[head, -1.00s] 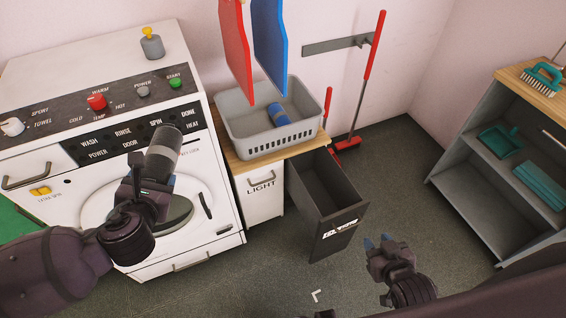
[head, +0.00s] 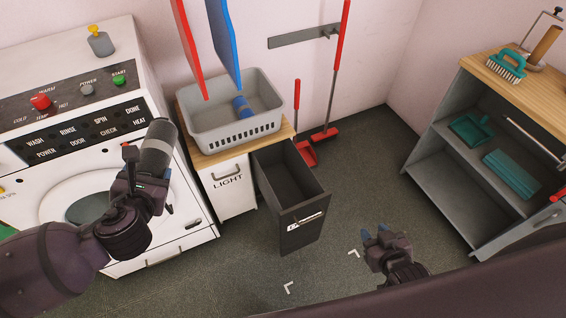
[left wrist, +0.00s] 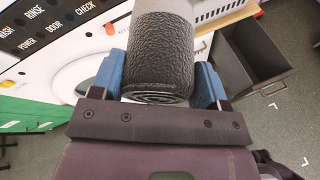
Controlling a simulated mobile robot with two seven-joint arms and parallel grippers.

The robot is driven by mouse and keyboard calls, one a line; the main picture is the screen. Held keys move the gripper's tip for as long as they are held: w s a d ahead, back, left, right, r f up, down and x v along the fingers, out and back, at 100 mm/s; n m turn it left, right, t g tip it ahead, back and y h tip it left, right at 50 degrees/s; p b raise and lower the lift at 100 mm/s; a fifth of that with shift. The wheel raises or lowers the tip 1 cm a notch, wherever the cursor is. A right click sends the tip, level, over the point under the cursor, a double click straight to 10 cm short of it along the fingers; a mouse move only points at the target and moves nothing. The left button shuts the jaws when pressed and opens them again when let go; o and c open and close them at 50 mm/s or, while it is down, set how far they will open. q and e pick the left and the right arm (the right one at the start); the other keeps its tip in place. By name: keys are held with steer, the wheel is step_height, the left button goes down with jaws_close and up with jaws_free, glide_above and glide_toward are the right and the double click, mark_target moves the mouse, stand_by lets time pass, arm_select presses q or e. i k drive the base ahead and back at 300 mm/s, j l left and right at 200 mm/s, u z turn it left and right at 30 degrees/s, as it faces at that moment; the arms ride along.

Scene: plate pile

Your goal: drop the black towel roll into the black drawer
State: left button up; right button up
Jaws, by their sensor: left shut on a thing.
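The black towel roll (head: 159,146) is held in my left gripper (head: 150,178), in front of the washing machine. In the left wrist view the roll (left wrist: 160,52) sits between the two blue fingers of the gripper (left wrist: 166,82), its spiral end toward me. The black drawer (head: 303,228) is pulled out and open to the right of the roll, and looks empty inside. It also shows at the right of the left wrist view (left wrist: 245,85). My right gripper (head: 385,235) is low at the right of the drawer, with nothing seen in it; its finger gap is unclear.
A grey basket (head: 238,132) with a blue roll (head: 242,107) stands on the wooden top above the drawer and the white LIGHT drawer (head: 228,184). Red and blue boards hang above it. A grey shelf (head: 445,190) stands at right. Floor between is clear.

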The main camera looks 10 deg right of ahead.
mark_target(286, 199)
steer(key=l, duration=0.85)
steer(key=k+l, duration=0.15)
steer(key=l, duration=0.65)
